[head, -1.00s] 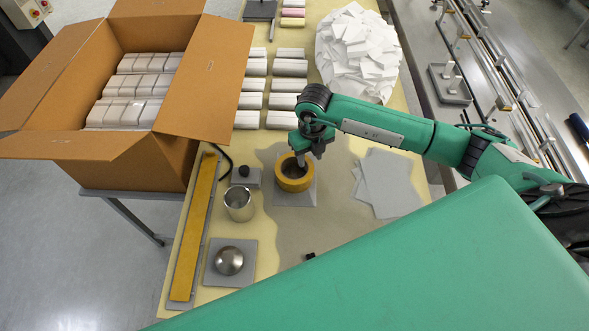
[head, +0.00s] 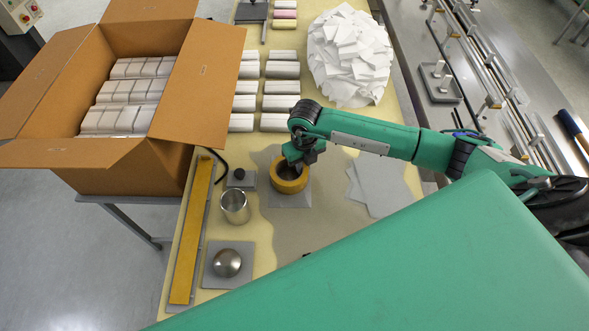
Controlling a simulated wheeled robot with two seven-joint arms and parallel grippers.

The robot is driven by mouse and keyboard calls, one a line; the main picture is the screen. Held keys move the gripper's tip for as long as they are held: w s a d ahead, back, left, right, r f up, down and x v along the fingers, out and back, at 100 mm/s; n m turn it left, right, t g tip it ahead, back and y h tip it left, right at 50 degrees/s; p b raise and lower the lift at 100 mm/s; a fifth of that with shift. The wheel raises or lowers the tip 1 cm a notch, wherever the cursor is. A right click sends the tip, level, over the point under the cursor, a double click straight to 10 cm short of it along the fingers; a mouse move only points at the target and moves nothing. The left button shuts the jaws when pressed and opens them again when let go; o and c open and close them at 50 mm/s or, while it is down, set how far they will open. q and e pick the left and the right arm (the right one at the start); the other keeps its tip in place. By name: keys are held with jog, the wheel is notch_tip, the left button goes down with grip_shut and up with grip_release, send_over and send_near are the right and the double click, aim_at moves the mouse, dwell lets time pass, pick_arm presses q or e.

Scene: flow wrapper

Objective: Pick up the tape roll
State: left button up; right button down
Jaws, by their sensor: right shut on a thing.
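The tape roll (head: 290,185) is a tan-yellow ring over a grey square plate (head: 290,201) in the middle of the table. My right gripper (head: 294,166) reaches down to the ring's far side and is shut on the tape roll's wall. Its fingertips are mostly hidden by the wrist and the ring. I cannot tell whether the roll touches the plate or is just above it. My left gripper is not in view.
A metal cup (head: 235,207), a small black-knobbed block (head: 240,178) and a silver dome (head: 227,262) stand left of the roll. Grey sheets (head: 380,185) lie to its right. An open carton (head: 70,152) and a white paper heap (head: 350,55) are farther back.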

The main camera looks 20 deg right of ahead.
jog(key=shift+r, duration=0.1)
notch_tip(320, 180, up, 20)
jog(key=b, duration=0.4)
dwell(1.1)
